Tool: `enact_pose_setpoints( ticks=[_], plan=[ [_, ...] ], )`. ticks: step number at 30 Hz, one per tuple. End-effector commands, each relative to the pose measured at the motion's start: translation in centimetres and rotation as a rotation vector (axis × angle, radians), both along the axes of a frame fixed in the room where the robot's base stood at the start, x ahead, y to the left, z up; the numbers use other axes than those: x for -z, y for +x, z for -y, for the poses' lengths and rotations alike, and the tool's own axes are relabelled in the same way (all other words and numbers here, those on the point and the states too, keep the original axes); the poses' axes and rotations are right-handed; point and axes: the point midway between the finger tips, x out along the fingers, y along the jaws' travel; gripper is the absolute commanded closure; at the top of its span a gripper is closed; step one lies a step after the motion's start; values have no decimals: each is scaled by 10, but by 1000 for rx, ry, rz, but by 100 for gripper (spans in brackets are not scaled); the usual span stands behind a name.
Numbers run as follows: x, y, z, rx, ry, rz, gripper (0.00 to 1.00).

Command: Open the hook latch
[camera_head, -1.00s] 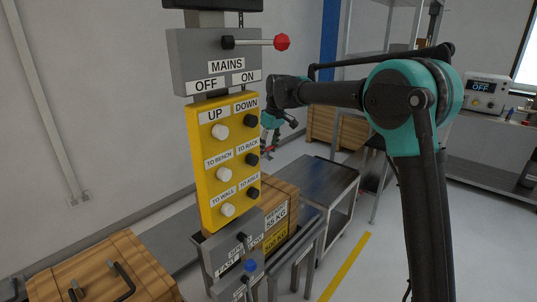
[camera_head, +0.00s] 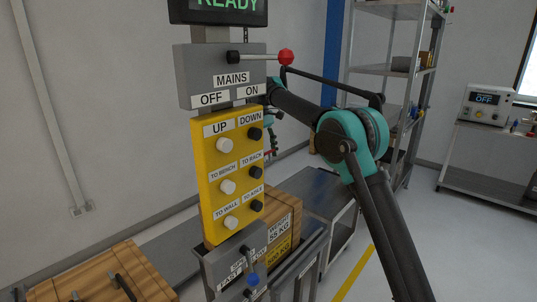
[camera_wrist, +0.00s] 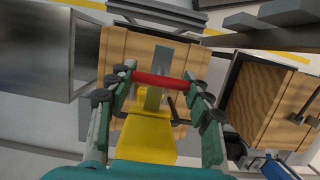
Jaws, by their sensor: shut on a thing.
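In the wrist view my gripper (camera_wrist: 160,79) has its two green fingers on either side of a red bar (camera_wrist: 164,80), with the tips at its ends. The bar lies crosswise and looks like the latch part of the hook. A yellow body (camera_wrist: 148,134), seemingly the hook, lies between the fingers below the bar. A grey upright piece (camera_wrist: 165,58) shows beyond it. I cannot tell how far the latch is swung. In the head view, the yellow button panel hides most of my gripper; only a teal and red bit shows at its right edge.
The yellow button panel (camera_head: 206,190) hangs under the grey MAINS box (camera_head: 225,80) with its red-knobbed lever (camera_head: 286,57). Wooden crates stand below, one at the lower left (camera_head: 95,278). A metal cart (camera_head: 322,200) and shelves (camera_head: 398,65) are to the right. Floor right of the yellow line looks clear.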

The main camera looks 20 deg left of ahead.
Motion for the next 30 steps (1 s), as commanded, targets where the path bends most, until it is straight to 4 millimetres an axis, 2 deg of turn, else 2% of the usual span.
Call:
enact_pose_setpoints(
  ticks=[9,10,15,25,30],
  plan=[
    [1,0,-1,-1,0,-1,100],
    [1,0,-1,-2,1,-1,47],
    [1,0,-1,-1,1,0,28],
    [-1,0,-1,-1,1,0,28],
    [-14,2,-4,-1,1,0,28]
  ],
)
